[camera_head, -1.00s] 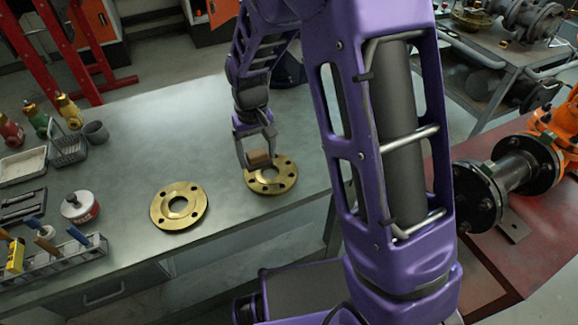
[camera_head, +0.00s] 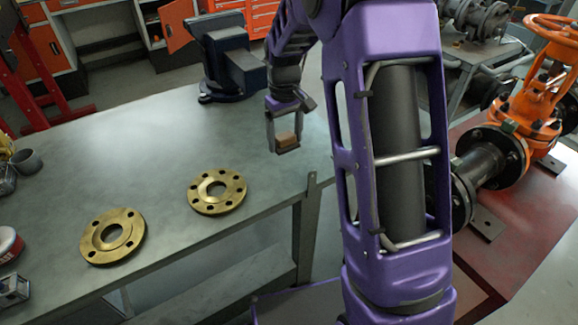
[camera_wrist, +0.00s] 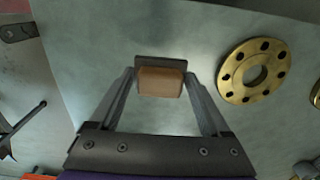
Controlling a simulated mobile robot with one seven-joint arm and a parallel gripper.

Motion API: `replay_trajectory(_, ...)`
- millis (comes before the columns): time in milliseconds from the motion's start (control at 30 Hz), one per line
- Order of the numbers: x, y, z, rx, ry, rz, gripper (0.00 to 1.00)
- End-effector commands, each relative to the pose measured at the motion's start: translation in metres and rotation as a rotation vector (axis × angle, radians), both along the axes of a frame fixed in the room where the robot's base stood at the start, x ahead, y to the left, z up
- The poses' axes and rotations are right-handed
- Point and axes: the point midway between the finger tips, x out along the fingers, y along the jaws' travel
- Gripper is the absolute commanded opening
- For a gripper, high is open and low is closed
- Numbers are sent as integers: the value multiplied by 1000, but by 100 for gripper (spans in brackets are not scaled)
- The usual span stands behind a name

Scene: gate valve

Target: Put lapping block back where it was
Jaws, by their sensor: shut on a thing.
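The lapping block (camera_head: 285,140) is a small brown block held between the fingers of my gripper (camera_head: 284,146). In the wrist view the block (camera_wrist: 160,82) sits between the two fingertips of my gripper (camera_wrist: 160,75), with a dark flat face showing along its far edge. My gripper is shut on it, over the bench top to the right of the brass flanges. The exact height above the bench cannot be told.
Two brass flanges, the nearer one (camera_head: 113,236) and the farther one (camera_head: 217,191), lie flat on the grey workbench (camera_head: 160,150). A dark vise (camera_head: 228,65) stands at the bench's back edge. An orange gate valve (camera_head: 520,100) is at right. Mid-bench is clear.

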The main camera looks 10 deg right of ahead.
Motion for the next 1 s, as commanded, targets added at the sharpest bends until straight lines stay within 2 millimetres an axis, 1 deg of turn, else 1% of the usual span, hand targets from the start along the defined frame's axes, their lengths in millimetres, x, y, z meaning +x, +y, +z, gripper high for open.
replay_trajectory(33,-1,0,-13,0,3,0,11)
replay_trajectory(100,-1,0,-26,0,3,0,11)
replay_trajectory(200,0,0,-36,0,1,0,11)
replay_trajectory(367,0,0,-48,0,0,0,11)
replay_trajectory(533,-1,0,-73,-1,3,0,11)
replay_trajectory(600,0,0,-77,0,0,0,11)
replay_trajectory(833,0,0,-77,-1,-1,0,11)
replay_trajectory(967,0,0,-81,-1,-1,0,11)
replay_trajectory(1000,0,0,-80,0,0,0,88)
